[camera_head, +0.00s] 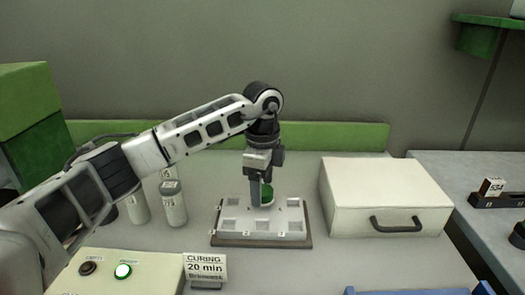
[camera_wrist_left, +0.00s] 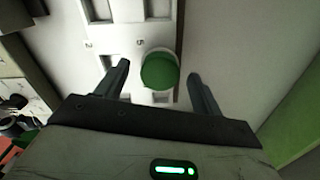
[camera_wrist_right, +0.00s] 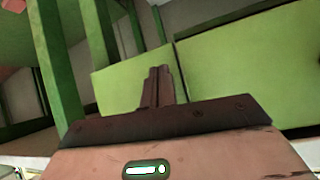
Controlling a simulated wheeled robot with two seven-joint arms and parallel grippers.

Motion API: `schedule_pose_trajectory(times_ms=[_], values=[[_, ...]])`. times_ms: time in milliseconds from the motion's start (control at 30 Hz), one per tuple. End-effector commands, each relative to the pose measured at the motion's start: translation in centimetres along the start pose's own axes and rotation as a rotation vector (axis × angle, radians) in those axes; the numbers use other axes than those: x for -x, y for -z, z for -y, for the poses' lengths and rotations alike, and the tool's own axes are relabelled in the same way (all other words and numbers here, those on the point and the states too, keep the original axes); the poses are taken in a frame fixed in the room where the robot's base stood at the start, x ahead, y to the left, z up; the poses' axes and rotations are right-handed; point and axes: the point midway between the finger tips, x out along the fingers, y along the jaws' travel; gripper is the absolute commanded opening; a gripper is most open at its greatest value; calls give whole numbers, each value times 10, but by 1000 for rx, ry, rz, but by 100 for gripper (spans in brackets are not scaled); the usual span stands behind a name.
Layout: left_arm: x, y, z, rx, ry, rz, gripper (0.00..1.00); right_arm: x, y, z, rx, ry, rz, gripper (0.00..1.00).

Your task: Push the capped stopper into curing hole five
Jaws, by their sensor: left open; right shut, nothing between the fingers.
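The green-capped stopper (camera_head: 267,194) is at the back of the white curing block (camera_head: 262,227). In the left wrist view the round green cap (camera_wrist_left: 159,71) lies between my fingers, beside a mark that looks like a 5 (camera_wrist_left: 140,43). How deep the stopper sits is hidden by the cap. My left gripper (camera_head: 258,198) points down over the block. It is open, with one finger on each side of the cap in the left wrist view and gaps showing. My right gripper (camera_wrist_right: 159,72) is shut and empty, away from the block.
A cream box with a dark handle (camera_head: 385,197) stands right of the block. White bottles (camera_head: 172,205) stand to its left. A sign reading "CURING 20 min" (camera_head: 205,268) and a button panel (camera_head: 125,275) are in front. Green panels (camera_wrist_right: 235,80) face my right gripper.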

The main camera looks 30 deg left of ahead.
Motion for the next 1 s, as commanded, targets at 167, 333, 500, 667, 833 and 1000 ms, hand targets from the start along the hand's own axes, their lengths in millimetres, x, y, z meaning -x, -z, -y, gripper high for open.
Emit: schedule_pose_trajectory(times_ms=[167, 333, 500, 667, 833, 1000], values=[[40, 1, 1, -1, 9, -4, 68, -1, 2, 2, -11, 0, -10, 0], [83, 1, 1, -1, 8, -3, 68, -2, 0, 2, -13, 1, -9, 0], [124, 0, 1, 0, 8, -1, 68, 2, 5, 2, -10, 0, -6, 0], [144, 0, 0, 0, 5, -1, 68, 4, 5, 0, 2, -5, 1, 0], [153, 0, 0, 0, 2, -2, 68, 4, 1, -1, 13, -7, 12, 0], [153, 0, 0, 0, 2, -2, 68, 3, -3, -2, 17, -7, 20, 0]])
